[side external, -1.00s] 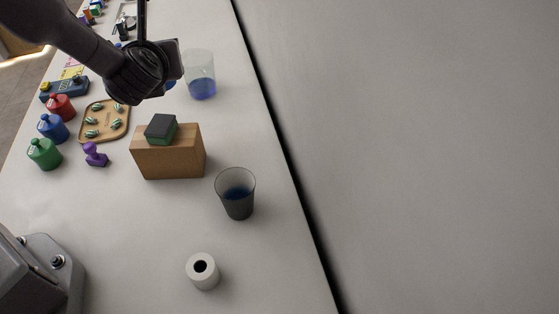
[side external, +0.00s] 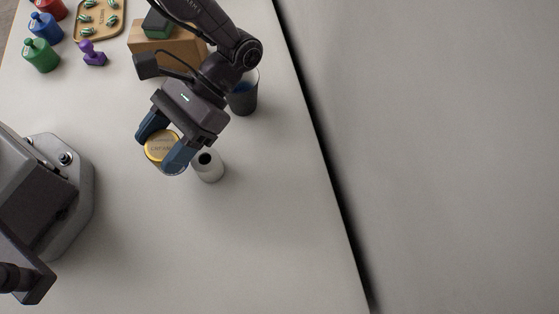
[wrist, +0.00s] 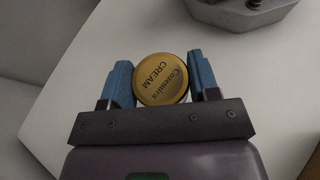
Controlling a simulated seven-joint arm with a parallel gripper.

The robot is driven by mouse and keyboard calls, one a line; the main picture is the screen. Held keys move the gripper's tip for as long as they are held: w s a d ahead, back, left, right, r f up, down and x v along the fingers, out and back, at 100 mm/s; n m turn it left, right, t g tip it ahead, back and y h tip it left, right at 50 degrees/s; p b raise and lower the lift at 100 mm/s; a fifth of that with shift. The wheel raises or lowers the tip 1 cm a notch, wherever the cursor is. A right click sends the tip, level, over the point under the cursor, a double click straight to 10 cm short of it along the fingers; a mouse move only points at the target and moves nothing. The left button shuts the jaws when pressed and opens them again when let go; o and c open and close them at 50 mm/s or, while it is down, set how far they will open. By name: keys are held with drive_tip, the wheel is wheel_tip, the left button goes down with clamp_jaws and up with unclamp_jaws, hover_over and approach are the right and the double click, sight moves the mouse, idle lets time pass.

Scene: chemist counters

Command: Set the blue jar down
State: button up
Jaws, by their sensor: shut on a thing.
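My gripper (side external: 167,147) is shut on a round jar with a gold lid (side external: 161,146). One blue finger lies on each side of it. In the wrist view the lid (wrist: 161,79) reads "CREAM" and sits between the fingertips. The lid faces the camera; the jar's body is mostly hidden below it, so its colour is hard to tell. The jar is over the pale counter (side external: 240,240), and I cannot tell whether its base touches it.
A dark cup (side external: 243,98) and a brown box (side external: 146,46) are behind. A blue bottle (side external: 44,28), a green one (side external: 41,56) and a purple stamp (side external: 92,54) stand at the upper left. The front counter is clear.

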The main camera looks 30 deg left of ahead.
drive_tip(key=w+d+r+n+t+h, duration=0.1)
drive_tip(key=w+d+n+t+h, duration=0.15)
drive_tip(key=d+n+h, duration=0.45)
drive_tip(key=w+d+r+n+t+h, duration=0.2)
drive_tip(key=d+n+t+h, duration=0.2)
drive_tip(key=d+n+h, duration=0.35)
drive_tip(key=shift+w+f+n+t+h, duration=0.3)
drive_tip(key=shift+w+f+n+t, duration=0.4)
drive_tip(key=shift+f+n+t, duration=0.65)
drive_tip(key=shift+w+f+n+t+h, duration=0.25)
drive_tip(key=shift+w+f+n+t, duration=0.6)
drive_tip(key=shift+f, duration=0.9)
drive_tip(key=shift+w+f+n+t+h, duration=0.3)
drive_tip(key=shift+w+f+n+t, duration=0.45)
drive_tip(key=shift+f+t, duration=0.65)
drive_tip(key=shift+s+f, duration=0.15)
drive_tip(key=shift+f, duration=0.1)
drive_tip(key=o, duration=0.9)
drive_tip(key=shift+o, duration=0.2)
